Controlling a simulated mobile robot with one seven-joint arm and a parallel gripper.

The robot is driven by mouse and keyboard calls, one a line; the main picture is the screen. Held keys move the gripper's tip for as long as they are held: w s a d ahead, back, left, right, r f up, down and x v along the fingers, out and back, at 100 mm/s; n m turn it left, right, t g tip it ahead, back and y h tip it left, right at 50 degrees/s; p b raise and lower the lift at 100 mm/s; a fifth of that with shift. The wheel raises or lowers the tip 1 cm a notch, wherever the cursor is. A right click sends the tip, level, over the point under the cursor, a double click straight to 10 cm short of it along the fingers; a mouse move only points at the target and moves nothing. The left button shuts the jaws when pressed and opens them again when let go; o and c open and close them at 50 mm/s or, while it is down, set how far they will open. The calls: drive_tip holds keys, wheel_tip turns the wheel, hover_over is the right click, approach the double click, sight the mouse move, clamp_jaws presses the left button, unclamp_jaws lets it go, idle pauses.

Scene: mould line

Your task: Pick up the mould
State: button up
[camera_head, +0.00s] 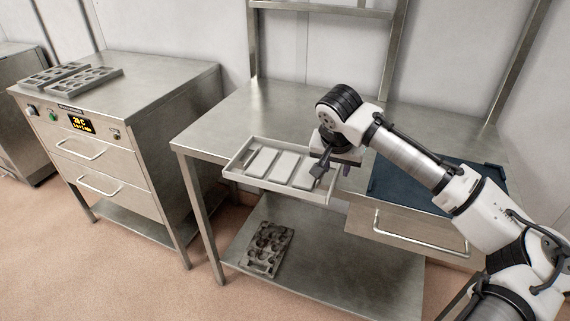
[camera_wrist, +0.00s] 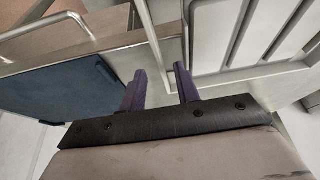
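A grey mould with rows of cavities (camera_head: 266,248) lies on the lower shelf of the steel table. Two more grey moulds, a front one (camera_head: 92,80) and a back one (camera_head: 52,75), lie on top of the steel cabinet at the left. In the head view my gripper (camera_head: 345,170) is over the table's front edge, just right of a pale tray, well above and right of the lower-shelf mould. Its fingertips are mostly hidden there.
The pale tray (camera_head: 235,168) holds several flat light blocks and sits at the table's front edge. A dark blue tray (camera_head: 405,192) lies to the right, above a drawer (camera_head: 420,226) with a bar handle. The steel table (camera_head: 215,122) is clear at its left and back.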

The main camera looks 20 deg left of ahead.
sight(336, 174)
drive_tip(key=shift+x, duration=1.3)
drive_tip(key=shift+f, duration=0.25)
drive_tip(key=shift+c, duration=0.3)
clamp_jaws()
